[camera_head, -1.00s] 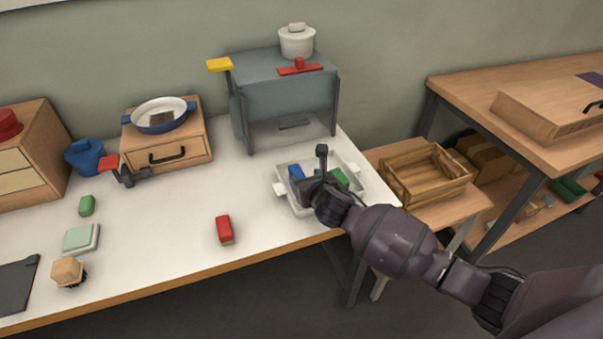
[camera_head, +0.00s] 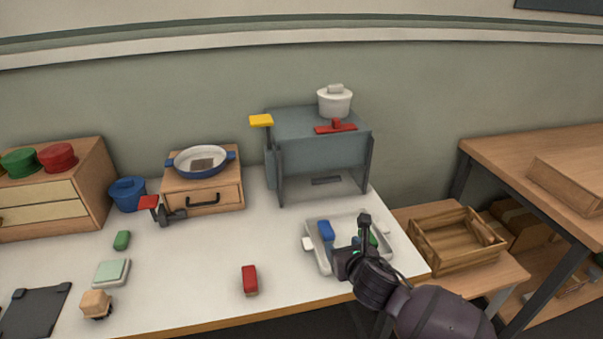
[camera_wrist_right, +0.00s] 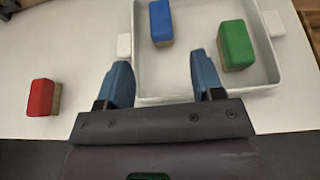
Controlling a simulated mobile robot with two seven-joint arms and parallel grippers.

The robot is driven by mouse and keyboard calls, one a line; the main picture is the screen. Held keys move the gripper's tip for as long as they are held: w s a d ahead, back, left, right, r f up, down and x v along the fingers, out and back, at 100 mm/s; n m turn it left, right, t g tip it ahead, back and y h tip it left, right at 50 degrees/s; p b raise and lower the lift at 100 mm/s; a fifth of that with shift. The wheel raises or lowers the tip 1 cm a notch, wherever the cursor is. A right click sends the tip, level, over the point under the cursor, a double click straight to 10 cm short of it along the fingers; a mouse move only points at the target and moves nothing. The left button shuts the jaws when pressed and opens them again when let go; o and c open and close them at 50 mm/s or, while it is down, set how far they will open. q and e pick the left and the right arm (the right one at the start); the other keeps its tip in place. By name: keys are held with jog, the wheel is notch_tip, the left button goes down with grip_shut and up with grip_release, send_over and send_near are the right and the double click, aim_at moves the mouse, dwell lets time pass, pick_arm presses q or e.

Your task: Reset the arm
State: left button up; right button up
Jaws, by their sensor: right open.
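My right gripper (camera_wrist_right: 160,82) is open and empty in the right wrist view, its two blue fingertips apart over the near edge of the white tray. In the head view my right gripper (camera_head: 358,244) is at the tray's right front part and hides some of it. The white tray (camera_head: 313,256) holds a blue brush (camera_head: 326,231) and a green brush (camera_head: 373,238). In the wrist view the blue brush (camera_wrist_right: 161,22) and green brush (camera_wrist_right: 235,45) lie beyond the fingertips, touching neither. My left gripper is not in view.
A red brush (camera_head: 250,280) lies on the white table (camera_head: 200,285), left of the tray. A grey stand (camera_head: 320,140) with a white pot (camera_head: 335,101) is behind the tray. A wooden crate (camera_head: 456,243) stands to the right. The table's front middle is mostly clear.

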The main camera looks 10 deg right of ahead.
jog(key=shift+a+m, duration=0.1)
jog(key=shift+m, duration=1)
jog(key=m, duration=0.3)
jog(key=shift+a+r+y, duration=0.3)
jog(key=shift+a+y, duration=0.1)
jog(key=s+d+f+m, duration=0.2)
jog(key=s+f+m, duration=0.2)
jog(key=s+m, duration=0.5)
jog(key=s+d+f+m+g+h, duration=0.1)
jog(key=s+d+f+m, duration=0.2)
jog(key=s+m, duration=0.6)
jog(key=s+d+f+m+g, duration=0.1)
jog(key=s+d+f+m, duration=0.2)
jog(key=s+f+m, duration=0.3)
jog(key=s+m, duration=0.3)
jog(key=m, duration=0.3)
jog(key=shift+s+f+h, duration=0.15)
jog(key=shift+s+h, duration=0.15)
jog(key=shift+h, duration=0.1)
